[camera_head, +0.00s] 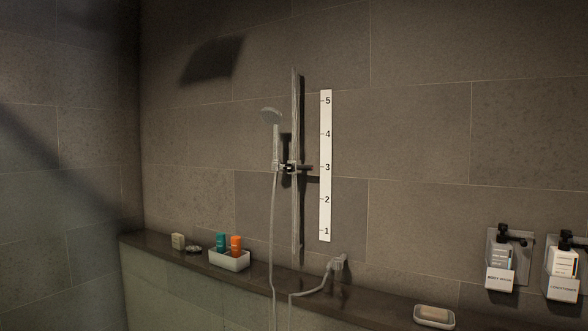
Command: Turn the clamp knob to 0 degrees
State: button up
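The clamp knob (305,168) shows in the head view as a small dark bar. It sticks out to the right of the slider on the vertical shower rail (295,215). The slider sits at about the 3 mark of the white scale (325,150). The knob looks roughly level, but it is too small to read its angle. The hand shower (272,118) hangs at the left of the rail, head up, with its hose (273,240) running down. My gripper is not in view.
A stone ledge (380,308) runs along the wall. It holds a white tray (229,260) with a teal and an orange bottle, a soap dish (434,316) and small items at left. Dispensers (500,279) hang at right. A hose outlet (338,264) sits below the rail.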

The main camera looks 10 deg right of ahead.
aim_at(288, 167)
jog(key=k+j+z, duration=0.65)
jog(key=k+z, duration=0.2)
jog(key=k, duration=0.15)
jog(key=k+z, duration=0.45)
jog(key=i, duration=2.15)
jog(key=i+j+u, duration=0.1)
jog(key=j, duration=0.3)
jog(key=i+j+u, duration=0.15)
jog(key=j, duration=0.25)
jog(key=i+j+u, duration=0.1)
jog(key=i+j, duration=0.2)
jog(key=j, duration=0.05)
